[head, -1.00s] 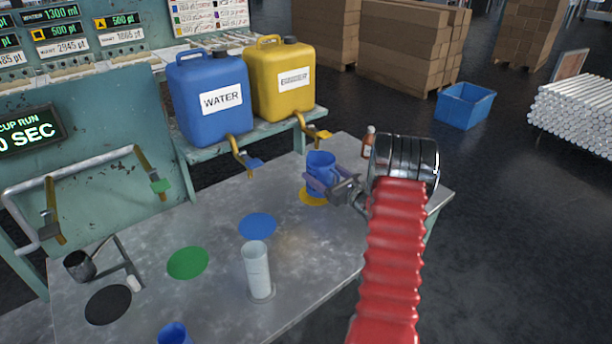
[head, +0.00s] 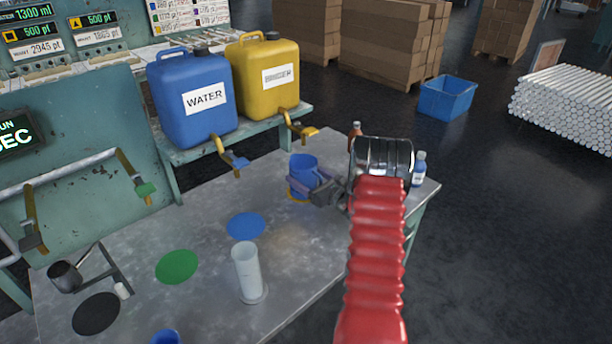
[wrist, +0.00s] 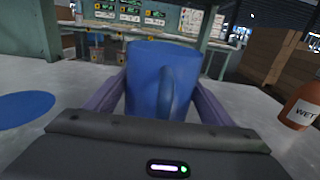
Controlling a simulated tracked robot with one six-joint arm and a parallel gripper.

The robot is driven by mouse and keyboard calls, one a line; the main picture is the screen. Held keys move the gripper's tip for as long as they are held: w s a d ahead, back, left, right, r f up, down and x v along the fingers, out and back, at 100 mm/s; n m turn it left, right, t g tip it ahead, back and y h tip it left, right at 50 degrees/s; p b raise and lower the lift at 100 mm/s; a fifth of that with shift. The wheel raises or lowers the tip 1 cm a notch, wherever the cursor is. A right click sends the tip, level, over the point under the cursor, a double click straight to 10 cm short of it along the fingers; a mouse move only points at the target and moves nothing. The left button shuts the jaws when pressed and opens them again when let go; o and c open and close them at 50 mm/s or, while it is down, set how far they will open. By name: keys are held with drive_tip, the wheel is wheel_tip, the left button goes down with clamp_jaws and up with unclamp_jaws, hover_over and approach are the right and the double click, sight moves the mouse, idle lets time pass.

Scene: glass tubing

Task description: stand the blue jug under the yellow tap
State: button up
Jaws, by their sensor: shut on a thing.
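The blue jug (head: 303,168) is upright between the fingers of my gripper (head: 312,190), which is shut on it. In the wrist view the jug (wrist: 160,75) stands between both fingers, its handle towards me. The jug is over the yellow disc (head: 295,197), which it mostly hides. I cannot tell whether its base touches the table. The yellow tap (head: 302,129) reaches out from the yellow canister (head: 265,90), above and just behind the jug in the head view.
The blue tap (head: 235,161) is to the left, above the table (head: 200,225). A clear cylinder (head: 247,272) stands in front of the blue disc (head: 246,226). A brown bottle (wrist: 300,105) and a blue-labelled bottle (head: 418,170) stand to the right. Another blue vessel (head: 165,337) is at the bottom edge.

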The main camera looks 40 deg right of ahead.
drive_tip(key=shift+a, duration=0.1)
drive_tip(key=shift+f, duration=0.1)
drive_tip(key=o, duration=0.8)
drive_tip(key=shift+o, duration=0.2)
drive_tip(key=shift+s, duration=0.1)
drive_tip(key=s, duration=0.7)
drive_tip(key=shift+s+d, duration=0.2)
